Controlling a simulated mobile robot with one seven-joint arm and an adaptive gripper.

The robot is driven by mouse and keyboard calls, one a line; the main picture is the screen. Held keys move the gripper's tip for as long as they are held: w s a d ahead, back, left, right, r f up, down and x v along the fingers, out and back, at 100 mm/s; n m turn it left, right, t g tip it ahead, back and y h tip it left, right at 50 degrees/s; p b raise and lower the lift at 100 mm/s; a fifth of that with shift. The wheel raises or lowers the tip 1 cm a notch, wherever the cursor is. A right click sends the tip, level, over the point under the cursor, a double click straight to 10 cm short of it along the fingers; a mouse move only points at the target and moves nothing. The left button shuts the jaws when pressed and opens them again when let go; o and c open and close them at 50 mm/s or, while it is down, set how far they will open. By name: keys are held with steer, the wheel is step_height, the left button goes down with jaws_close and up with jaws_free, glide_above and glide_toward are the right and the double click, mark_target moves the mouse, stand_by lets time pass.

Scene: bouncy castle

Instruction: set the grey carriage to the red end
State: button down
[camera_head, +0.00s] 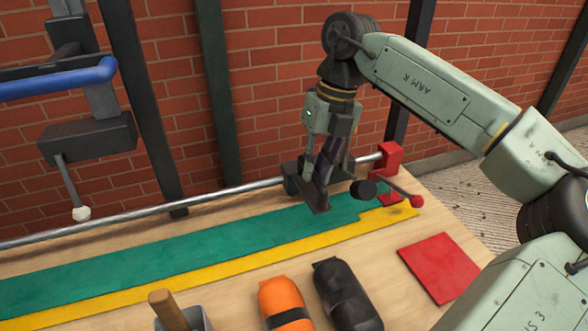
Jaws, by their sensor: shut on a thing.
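The grey carriage (290,180) is a dark block on a long metal rail (150,212). It sits on the right part of the rail, a short gap left of the red end block (389,158). My gripper (318,200) points down at the carriage from above and is shut on it. The fingers hide much of the carriage and the exact contact. A dark round knob (363,190) shows just right of the fingers; I cannot tell whether it belongs to the carriage. A thin lever with a red ball (417,201) is beside the red end block.
Green (200,248) and yellow (170,277) strips lie along the wooden table. In front are an orange roll (284,298), a black roll (345,294), a red square (440,267) and a wooden handle (168,308) in a grey container. A blue bar (60,80) hangs at upper left.

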steer(key=shift+w+d+r, duration=0.1)
steer(key=shift+w+d, duration=0.05)
steer(key=shift+d, duration=0.1)
steer(key=c, duration=1.6)
jaws_free()
steer(key=shift+d, duration=0.1)
steer(key=shift+o, duration=0.2)
step_height(320, 180, up, 12)
steer(key=w+d, duration=0.1)
steer(key=d, duration=0.1)
